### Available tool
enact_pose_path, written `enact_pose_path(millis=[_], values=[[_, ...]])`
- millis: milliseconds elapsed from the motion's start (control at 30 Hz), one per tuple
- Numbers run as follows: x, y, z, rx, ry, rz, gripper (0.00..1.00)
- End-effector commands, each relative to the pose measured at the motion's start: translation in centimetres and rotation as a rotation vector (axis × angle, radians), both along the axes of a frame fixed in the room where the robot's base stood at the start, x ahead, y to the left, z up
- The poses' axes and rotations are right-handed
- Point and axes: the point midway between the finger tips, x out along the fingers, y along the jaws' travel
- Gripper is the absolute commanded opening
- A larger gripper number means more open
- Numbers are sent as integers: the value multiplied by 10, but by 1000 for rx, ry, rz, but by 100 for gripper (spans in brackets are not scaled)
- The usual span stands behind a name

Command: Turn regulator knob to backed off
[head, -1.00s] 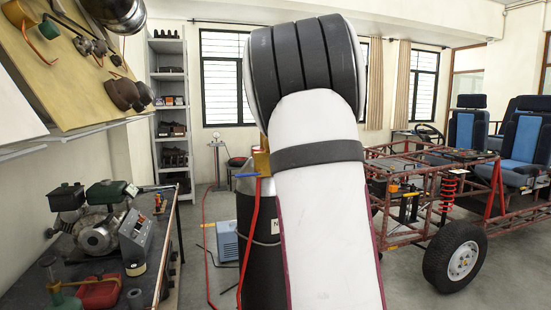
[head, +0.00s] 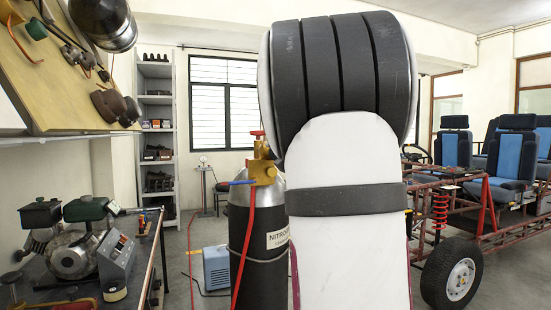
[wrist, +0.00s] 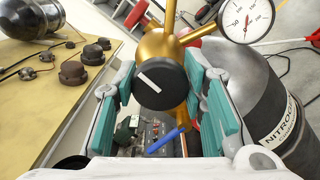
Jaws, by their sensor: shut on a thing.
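The regulator knob (wrist: 160,80) is round and black with a white index bar, which slants from upper left to lower right in the wrist view. It sits on a brass regulator body (wrist: 157,45), seen partly in the head view (head: 262,170). My gripper (wrist: 158,88) is shut on the knob, with a teal pad on each side of it. A white-faced gauge (wrist: 246,17) is at upper right. The dark nitrogen cylinder (head: 262,225) stands upright below the regulator. In the head view my arm hides the knob and my gripper.
A blue lever (wrist: 166,140) and a red hose (head: 246,240) are by the regulator. A workbench (head: 140,250) with engine parts stands at left, under a tan board (head: 60,85) of parts. The red kart chassis (head: 480,210) is at right.

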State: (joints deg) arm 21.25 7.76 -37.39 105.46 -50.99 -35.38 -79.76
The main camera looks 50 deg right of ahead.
Motion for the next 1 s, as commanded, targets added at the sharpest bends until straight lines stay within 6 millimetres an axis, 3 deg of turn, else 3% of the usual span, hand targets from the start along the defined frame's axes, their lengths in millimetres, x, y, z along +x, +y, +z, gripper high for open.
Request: enact_pose_path(millis=[433, 467, 533, 1000], values=[[1, 1, -2, -6, 9, 3, 10], [1, 1, -2, -6, 9, 3, 40], [1, 1, -2, -6, 9, 2, 56], [-7, 4, 0, -6, 4, 0, 59]])
